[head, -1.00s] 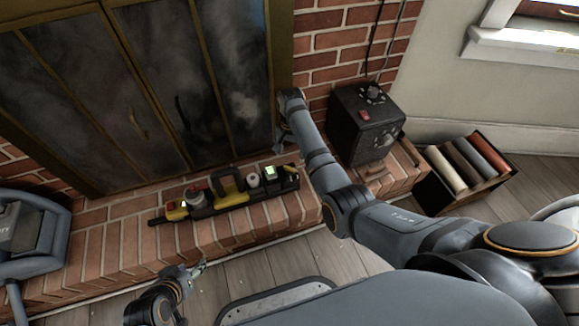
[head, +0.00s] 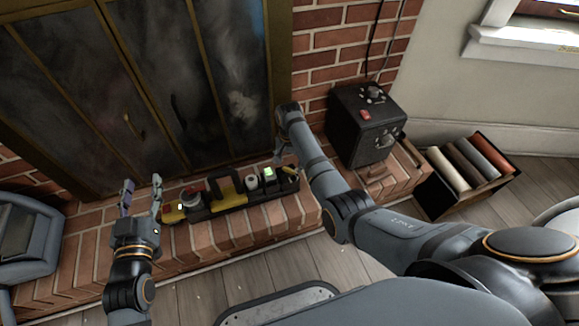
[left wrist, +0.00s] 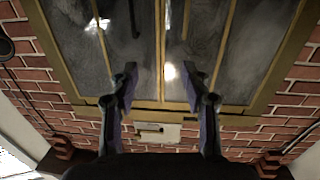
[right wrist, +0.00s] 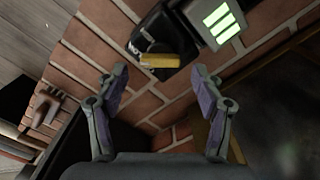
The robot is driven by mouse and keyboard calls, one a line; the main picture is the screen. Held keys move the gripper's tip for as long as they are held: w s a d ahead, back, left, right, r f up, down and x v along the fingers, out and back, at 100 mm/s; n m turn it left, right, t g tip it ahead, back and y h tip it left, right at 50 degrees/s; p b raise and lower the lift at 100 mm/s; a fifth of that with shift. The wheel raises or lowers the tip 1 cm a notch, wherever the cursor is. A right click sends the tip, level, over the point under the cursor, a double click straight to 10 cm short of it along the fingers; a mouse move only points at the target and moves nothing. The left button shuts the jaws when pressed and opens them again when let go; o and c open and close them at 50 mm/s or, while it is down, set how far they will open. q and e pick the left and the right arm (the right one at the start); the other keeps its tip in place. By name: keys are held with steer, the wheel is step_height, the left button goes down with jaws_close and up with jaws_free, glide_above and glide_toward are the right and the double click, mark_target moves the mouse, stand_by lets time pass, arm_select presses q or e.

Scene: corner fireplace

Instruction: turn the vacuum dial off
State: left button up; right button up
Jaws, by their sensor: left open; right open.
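A black box (head: 362,125) stands on the right end of the brick hearth, with a dial (head: 374,92) on top, a red switch (head: 365,115) and another knob on its front. Which control is the vacuum dial is not clear; no label is readable. My right gripper (head: 281,152) is left of the box, pointing down near the tool tray's right end, apart from the dial. In the right wrist view it is open and empty (right wrist: 160,80). My left gripper (head: 141,190) is open and empty over the hearth; the left wrist view shows it facing the fireplace doors (left wrist: 161,88).
A black tray (head: 232,203) of tools with a green-lit display (head: 269,172) lies along the hearth. A grey-blue device (head: 30,235) stands at left. A crate of rolls (head: 465,170) is at right. Dark fireplace doors (head: 170,80) rise behind.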

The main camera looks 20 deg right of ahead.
arm_select(q)
step_height(320, 180, up, 9)
steer(key=t, duration=0.4)
steer(key=shift+r+b, duration=0.15)
steer(key=shift+b, duration=0.25)
arm_select(e)
steer(key=shift+f, duration=0.95)
steer(key=c, duration=1.2)
steer(key=shift+o, duration=0.2)
